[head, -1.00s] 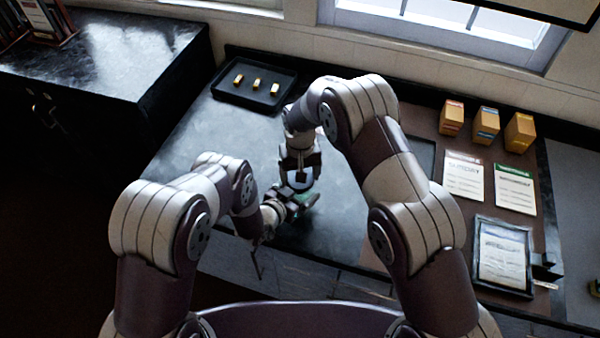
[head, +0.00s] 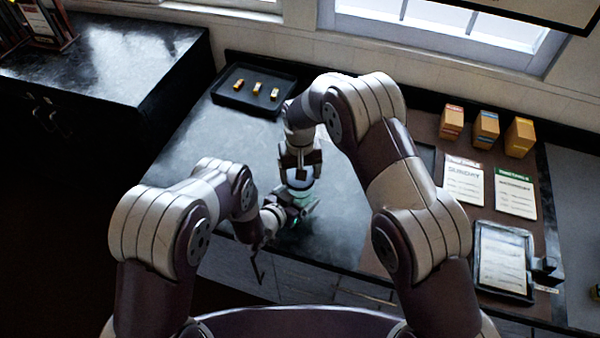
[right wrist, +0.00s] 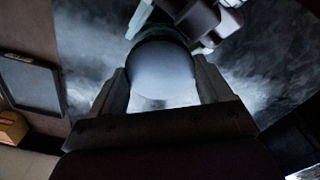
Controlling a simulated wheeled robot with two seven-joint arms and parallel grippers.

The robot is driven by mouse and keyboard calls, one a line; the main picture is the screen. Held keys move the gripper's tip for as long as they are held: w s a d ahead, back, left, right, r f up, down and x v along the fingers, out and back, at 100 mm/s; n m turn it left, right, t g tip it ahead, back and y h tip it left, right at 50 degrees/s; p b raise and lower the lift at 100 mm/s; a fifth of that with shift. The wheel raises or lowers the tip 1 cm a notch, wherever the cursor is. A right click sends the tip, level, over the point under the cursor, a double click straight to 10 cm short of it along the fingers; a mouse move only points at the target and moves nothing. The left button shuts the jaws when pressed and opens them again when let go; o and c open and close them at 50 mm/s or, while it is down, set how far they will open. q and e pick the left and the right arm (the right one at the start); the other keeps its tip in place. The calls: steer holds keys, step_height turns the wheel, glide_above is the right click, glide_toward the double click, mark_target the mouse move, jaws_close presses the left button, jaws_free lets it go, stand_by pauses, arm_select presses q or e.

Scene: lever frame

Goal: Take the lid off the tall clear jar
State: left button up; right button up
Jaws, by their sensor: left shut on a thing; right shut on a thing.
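My right gripper (head: 301,176) comes down from above, shut on the round pale lid (right wrist: 162,74), which sits between its two fingers in the right wrist view. My left gripper (head: 303,211) is lower, shut on the jar (head: 303,193) from the left side. Only a small pale, teal-tinted bit of the jar shows between the grippers in the head view. Part of my left gripper shows at the top of the right wrist view (right wrist: 205,18). The grippers hide most of the jar, and I cannot tell whether the lid is clear of its rim.
A black tray (head: 224,98) with three small gold pieces lies at the back left of the dark counter (head: 190,150). Several small boxes (head: 486,128), printed cards (head: 464,182) and a framed sheet (head: 503,262) are on the right. The counter left of the grippers is clear.

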step_height(320, 180, up, 3)
steer(key=shift+f, duration=0.1)
arm_select(q)
steer(key=shift+r, duration=0.1)
arm_select(e)
steer(key=shift+r, duration=0.35)
arm_select(q)
steer(key=o, duration=1.8)
